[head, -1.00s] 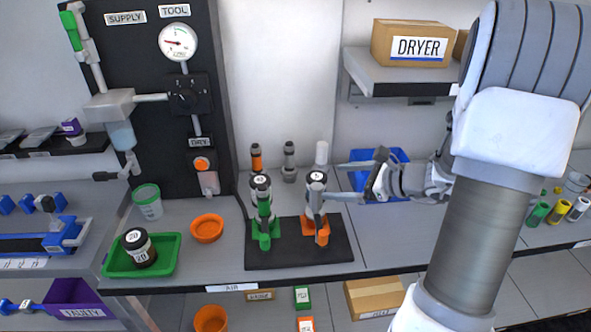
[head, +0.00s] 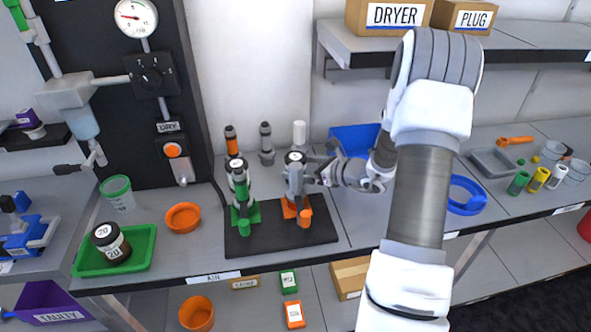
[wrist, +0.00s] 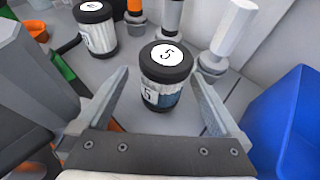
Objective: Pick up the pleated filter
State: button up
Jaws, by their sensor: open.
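A short cylinder with black end caps and a white top label marked 5 (wrist: 163,92) stands between the fingers of my gripper (wrist: 160,76) in the wrist view. Its side looks pale and ribbed, with blue low down; I take it for the pleated filter. In the head view it is at the top of the orange stand (head: 305,218), partly hidden by my gripper (head: 308,172). My gripper is open, with a finger on either side; contact cannot be told. A similar capped cylinder (wrist: 97,32) stands to the left, on the green stand (head: 244,222) in the head view.
Both stands are on a black base (head: 270,243). A blue bin (head: 350,138) is close on the right. Upright grey, orange and white-topped posts (head: 266,145) stand behind.

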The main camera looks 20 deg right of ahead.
jog(key=shift+w+r+x, duration=0.1)
jog(key=shift+r+x, duration=0.05)
jog(key=shift+x, duration=1.3)
jog(key=shift+w+r+x, duration=0.1)
jog(key=shift+r+x, duration=0.05)
jog(key=shift+x, duration=1.3)
jog(key=shift+d, duration=0.1)
jog(key=c, duration=1.4)
